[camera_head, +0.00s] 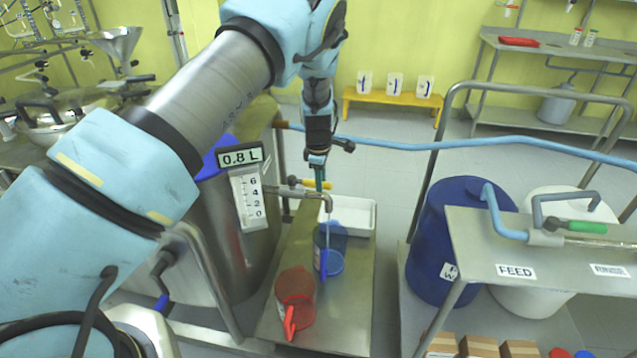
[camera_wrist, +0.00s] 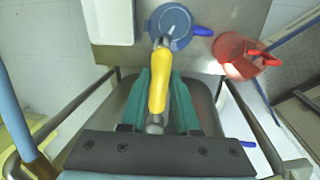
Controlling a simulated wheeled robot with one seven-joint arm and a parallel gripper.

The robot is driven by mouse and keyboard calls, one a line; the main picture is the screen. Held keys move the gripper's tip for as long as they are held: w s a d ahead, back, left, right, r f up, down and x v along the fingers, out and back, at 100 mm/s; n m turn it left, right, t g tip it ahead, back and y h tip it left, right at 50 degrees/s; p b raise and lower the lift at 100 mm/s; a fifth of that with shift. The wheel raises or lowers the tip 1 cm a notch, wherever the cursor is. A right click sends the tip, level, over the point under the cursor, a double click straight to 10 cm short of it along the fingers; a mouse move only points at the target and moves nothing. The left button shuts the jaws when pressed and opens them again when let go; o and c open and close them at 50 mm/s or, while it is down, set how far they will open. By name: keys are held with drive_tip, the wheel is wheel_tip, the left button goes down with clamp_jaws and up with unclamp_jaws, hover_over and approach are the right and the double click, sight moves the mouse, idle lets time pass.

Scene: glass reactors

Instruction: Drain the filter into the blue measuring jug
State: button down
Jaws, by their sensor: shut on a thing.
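The steel filter vessel (camera_head: 232,255) stands at left with a "0.8 L" display (camera_head: 240,157) and a scale. Its outlet spout (camera_head: 328,203) points down over the blue measuring jug (camera_head: 335,240), which stands upright on the steel shelf. A thin pale stream runs from the spout into the jug. My gripper (camera_head: 319,180) is at the outlet valve. In the wrist view, its teal fingers (camera_wrist: 161,90) are shut on the yellow valve handle (camera_wrist: 158,75). The blue jug (camera_wrist: 168,18) shows just beyond the handle. The liquid level in the jug is unclear.
A red jug (camera_head: 296,297) stands nearer on the same steel shelf (camera_head: 347,300). A white tray (camera_head: 362,217) lies behind the blue jug. At right are a blue drum (camera_head: 440,270), a "FEED" table (camera_head: 480,240) and a blue hose (camera_head: 450,144).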

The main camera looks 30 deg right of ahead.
drive_tip(key=shift+w+d+n, duration=0.2)
drive_tip(key=shift+n, duration=0.1)
idle(0.4)
drive_tip(key=c, duration=0.6)
unclamp_jaws()
drive_tip(key=shift+c, duration=0.2)
wheel_tip(320, 180, up, 11)
drive_tip(key=s+a+b, duration=0.1)
drive_tip(key=shift+f+b, duration=0.15)
drive_tip(key=shift+b, duration=0.25)
drive_tip(key=shift+s+a, duration=0.1)
